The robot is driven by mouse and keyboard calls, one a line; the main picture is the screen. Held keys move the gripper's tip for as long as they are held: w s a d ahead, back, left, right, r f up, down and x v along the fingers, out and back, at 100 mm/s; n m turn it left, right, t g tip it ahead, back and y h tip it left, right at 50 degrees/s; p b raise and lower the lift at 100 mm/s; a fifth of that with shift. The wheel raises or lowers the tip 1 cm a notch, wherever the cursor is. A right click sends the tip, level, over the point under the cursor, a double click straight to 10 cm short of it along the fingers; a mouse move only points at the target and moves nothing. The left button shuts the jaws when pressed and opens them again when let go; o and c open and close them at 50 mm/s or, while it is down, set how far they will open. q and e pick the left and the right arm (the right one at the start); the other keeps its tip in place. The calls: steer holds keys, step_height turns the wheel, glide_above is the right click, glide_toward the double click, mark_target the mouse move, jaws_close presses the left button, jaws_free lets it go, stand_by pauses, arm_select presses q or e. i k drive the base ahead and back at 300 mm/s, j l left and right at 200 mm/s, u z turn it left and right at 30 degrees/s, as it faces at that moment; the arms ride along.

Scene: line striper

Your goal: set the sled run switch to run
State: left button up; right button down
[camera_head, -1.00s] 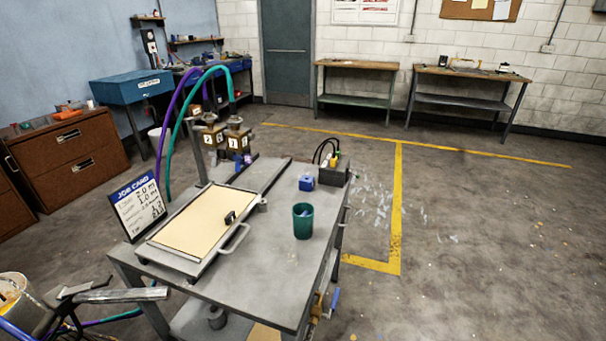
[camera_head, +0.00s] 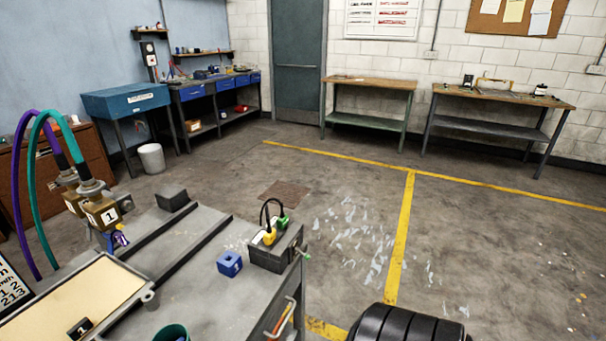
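The sled run switch cannot be made out for certain. A dark control box (camera_head: 275,248) stands at the far right corner of the grey work table (camera_head: 205,295). Yellow and green plugs with looped black cables sit on its top, and a small knob or lever (camera_head: 303,251) shows on its right side; its setting is too small to read. Two brass-coloured pots (camera_head: 102,213) with purple and green hoses stand at the left by the dark rails. Neither gripper is in view.
A blue block (camera_head: 230,263) sits on the table left of the box. A green cup (camera_head: 171,334) and a framed cream panel (camera_head: 75,300) are cut off at the bottom. A handle (camera_head: 281,318) juts from the table's right side. Open floor (camera_head: 480,260) lies to the right.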

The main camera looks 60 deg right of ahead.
mark_target(308, 256)
steer(key=k+l, duration=0.1)
steer(key=l, duration=1.05)
steer(key=k+l, duration=0.15)
steer(key=l, duration=0.45)
steer(key=l+u, duration=0.1)
steer(key=l, duration=0.45)
steer(key=k+l, duration=0.15)
steer(key=l, duration=0.45)
